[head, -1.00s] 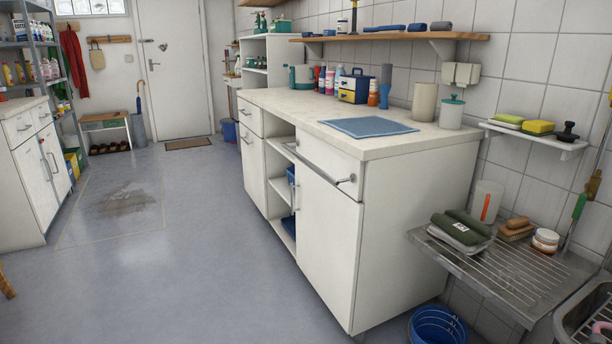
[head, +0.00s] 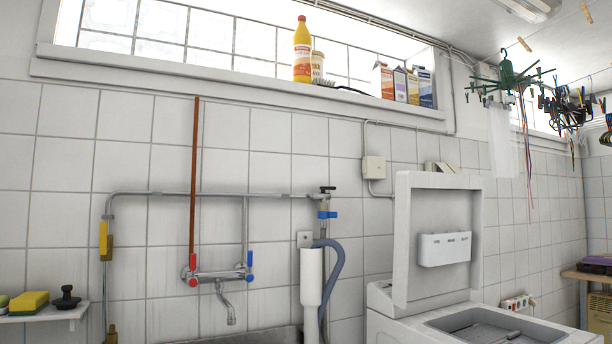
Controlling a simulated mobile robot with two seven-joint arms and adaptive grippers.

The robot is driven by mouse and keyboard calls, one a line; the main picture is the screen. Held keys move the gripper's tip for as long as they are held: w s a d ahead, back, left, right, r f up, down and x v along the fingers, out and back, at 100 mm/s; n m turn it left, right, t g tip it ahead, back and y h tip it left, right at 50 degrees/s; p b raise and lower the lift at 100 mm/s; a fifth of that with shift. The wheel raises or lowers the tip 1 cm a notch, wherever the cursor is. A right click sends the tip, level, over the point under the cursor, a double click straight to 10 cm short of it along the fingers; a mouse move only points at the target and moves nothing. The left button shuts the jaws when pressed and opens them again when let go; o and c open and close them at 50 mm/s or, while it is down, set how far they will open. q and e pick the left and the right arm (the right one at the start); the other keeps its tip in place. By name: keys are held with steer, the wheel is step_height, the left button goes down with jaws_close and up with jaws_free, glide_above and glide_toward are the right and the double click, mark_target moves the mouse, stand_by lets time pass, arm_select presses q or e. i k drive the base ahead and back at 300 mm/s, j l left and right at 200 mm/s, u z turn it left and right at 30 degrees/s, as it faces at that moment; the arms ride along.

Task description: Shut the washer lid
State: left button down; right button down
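The washer (head: 385,325) is a white top-loading machine at the lower right of the head view, against the tiled wall. Its lid (head: 437,205) stands open, upright at the back edge, with a white dispenser (head: 444,249) on its inner face. The washer's top opening (head: 490,326) is uncovered and partly cut off by the bottom edge of the picture. Neither of my grippers is in view.
A mixer tap (head: 218,276) with red and blue handles is on the wall left of the washer. A grey-blue hose (head: 331,285) runs beside a white pipe (head: 311,285). A green hanging dryer (head: 507,81) hangs at upper right.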

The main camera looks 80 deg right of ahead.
mark_target(438, 242)
steer(key=z, duration=1.8)
